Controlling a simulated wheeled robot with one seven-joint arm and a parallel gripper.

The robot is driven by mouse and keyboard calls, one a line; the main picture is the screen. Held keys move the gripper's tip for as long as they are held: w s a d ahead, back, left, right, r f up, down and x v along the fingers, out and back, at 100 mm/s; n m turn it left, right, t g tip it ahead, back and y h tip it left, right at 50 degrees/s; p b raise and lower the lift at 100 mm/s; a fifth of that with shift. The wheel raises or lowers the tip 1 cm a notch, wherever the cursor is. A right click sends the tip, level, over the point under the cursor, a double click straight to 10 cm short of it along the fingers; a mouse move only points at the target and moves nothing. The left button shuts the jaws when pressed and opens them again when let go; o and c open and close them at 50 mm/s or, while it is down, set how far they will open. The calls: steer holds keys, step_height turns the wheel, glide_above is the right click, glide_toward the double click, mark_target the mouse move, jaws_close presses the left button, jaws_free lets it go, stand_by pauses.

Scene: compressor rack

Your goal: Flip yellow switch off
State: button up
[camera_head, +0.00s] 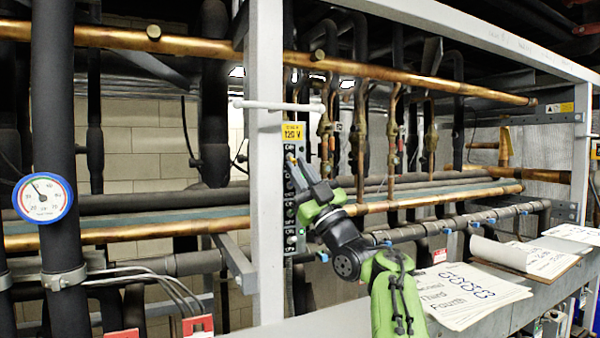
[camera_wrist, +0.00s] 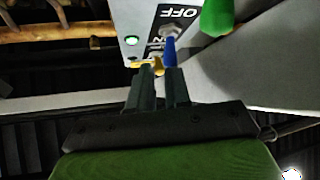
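A narrow grey switch panel (camera_head: 291,240) with a yellow 120 V label (camera_head: 292,133) is fixed beside the white upright post. The yellow switch (camera_wrist: 150,65) shows in the wrist view, right at my fingertips, below a black plate (camera_wrist: 178,14) marked OFF. My gripper (camera_head: 298,162) reaches the upper part of the panel in the head view. In the wrist view my gripper (camera_wrist: 159,72) has its two fingers close together with a narrow gap. The yellow switch is partly hidden by the tips, and I cannot tell whether they grip it.
A blue switch (camera_wrist: 170,48) stands close beside the yellow one, and a green part (camera_wrist: 216,16) is to its right. A white post (camera_head: 267,200) borders the panel on the left. Copper pipes (camera_head: 440,198) run behind my arm. Papers (camera_head: 460,293) lie on the ledge.

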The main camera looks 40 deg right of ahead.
steer(key=o, duration=0.3)
steer(key=b+v, duration=0.8)
steer(key=v, duration=0.7)
steer(key=shift+s+f+b, duration=0.25)
steer(key=shift+b, duration=0.15)
